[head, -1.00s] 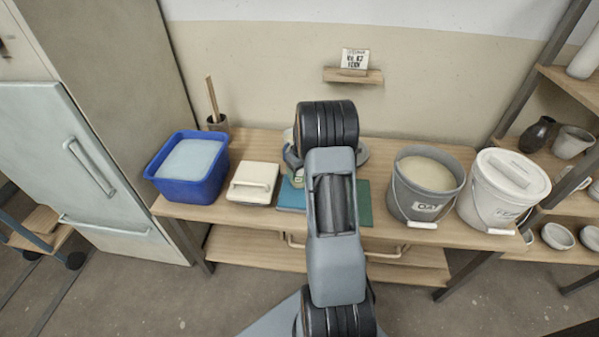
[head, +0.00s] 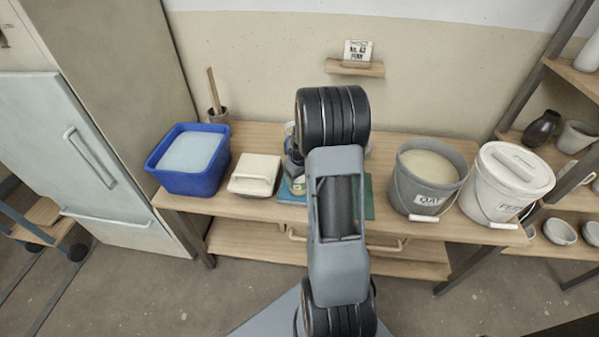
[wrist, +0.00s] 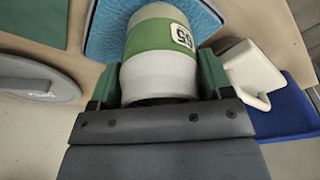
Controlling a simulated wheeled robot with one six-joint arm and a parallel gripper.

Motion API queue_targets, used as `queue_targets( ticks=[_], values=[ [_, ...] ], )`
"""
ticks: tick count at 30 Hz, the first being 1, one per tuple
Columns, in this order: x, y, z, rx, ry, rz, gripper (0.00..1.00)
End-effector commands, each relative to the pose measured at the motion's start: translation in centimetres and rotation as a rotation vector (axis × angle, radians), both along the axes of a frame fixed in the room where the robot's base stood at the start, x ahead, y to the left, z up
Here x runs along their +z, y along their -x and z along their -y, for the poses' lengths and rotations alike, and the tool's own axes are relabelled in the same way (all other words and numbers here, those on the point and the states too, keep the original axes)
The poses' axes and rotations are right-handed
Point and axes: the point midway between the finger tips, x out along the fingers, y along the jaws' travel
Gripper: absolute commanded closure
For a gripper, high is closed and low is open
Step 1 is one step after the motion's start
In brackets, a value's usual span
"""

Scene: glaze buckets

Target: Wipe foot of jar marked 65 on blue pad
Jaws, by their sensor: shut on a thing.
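The jar marked 65 (wrist: 160,50) is pale, with a green band and a white number label that reads on its side. My gripper (wrist: 157,84) is shut on it, with green-padded fingers on both sides of its body. The blue pad (wrist: 102,35) lies beyond the jar's far end in the wrist view. In the head view the blue pad (head: 288,197) shows on the bench, left of my arm. My arm hides most of the jar and gripper there. I cannot tell whether the jar's foot touches the pad.
A white lidded box (head: 254,175) and a blue tub (head: 187,182) stand left of the pad. A green mat (head: 368,200) lies right of it. A grey bucket (head: 425,180) and a white lidded bucket (head: 505,185) stand farther right. A small wall shelf (head: 354,68) holds a card.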

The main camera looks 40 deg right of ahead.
Motion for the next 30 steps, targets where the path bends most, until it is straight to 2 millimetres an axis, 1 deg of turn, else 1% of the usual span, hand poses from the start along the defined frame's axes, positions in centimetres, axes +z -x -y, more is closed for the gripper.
queue_targets(
  ticks=[11, 16, 20, 30],
  values=[
    [0.0, 0.1, -0.1, 0.0, 0.0, 0.0, 0.61],
    [0.5, 0.1, -0.1, 0.0, 0.0, 0.001, 0.61],
    [1.5, 0.1, -0.1, 0.0, 0.001, 0.001, 0.61],
    [5.1, 0.1, -0.1, 0.001, 0.001, 0.002, 0.61]
  ],
)
